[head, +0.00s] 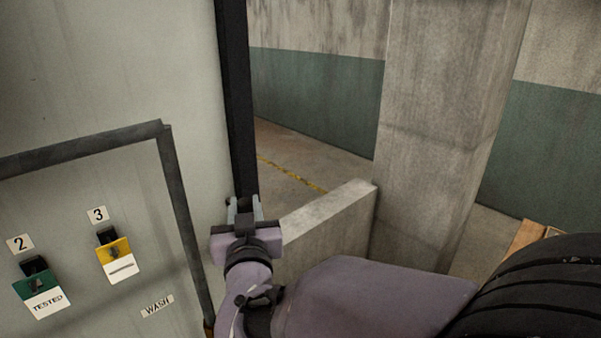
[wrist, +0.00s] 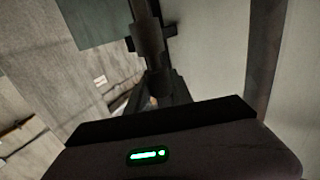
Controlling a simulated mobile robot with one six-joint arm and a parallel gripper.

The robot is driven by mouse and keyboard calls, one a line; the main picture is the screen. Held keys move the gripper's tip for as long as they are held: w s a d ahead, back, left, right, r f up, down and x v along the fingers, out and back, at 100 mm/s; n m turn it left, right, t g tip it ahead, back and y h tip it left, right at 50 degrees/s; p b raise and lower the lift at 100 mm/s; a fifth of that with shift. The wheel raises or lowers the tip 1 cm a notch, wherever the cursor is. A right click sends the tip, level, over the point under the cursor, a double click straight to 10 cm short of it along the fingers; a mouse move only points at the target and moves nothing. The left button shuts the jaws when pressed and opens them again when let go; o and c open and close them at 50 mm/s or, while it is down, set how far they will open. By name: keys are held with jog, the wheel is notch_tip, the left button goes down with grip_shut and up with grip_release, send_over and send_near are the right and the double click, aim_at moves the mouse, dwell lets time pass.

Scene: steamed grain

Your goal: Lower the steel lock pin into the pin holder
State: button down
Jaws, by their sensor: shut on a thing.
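My gripper (head: 244,208) is at the foot of the black upright post in the head view. Its two pale fingers are shut on a small dark thing, taken to be the steel lock pin, mostly hidden between them. In the wrist view a dark round bar (wrist: 149,40) with a thicker collar runs up from behind my gripper's body. I cannot tell whether this bar is the pin or a fixed part. A small dark bracket juts out beside it. I cannot make out the pin holder for certain in either view.
A grey panel (head: 100,90) with a dark frame stands at left. A low concrete wall (head: 325,225) and a pillar (head: 445,120) stand right of my gripper.

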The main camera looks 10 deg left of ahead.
jog(key=shift+f+b, duration=0.4)
jog(key=c, duration=1)
grip_release()
jog(key=shift+c, duration=0.2)
jog(key=shift+s, duration=0.1)
jog(key=b+v, duration=0.5)
jog(key=v, duration=1.2)
jog(key=shift+b, duration=0.3)
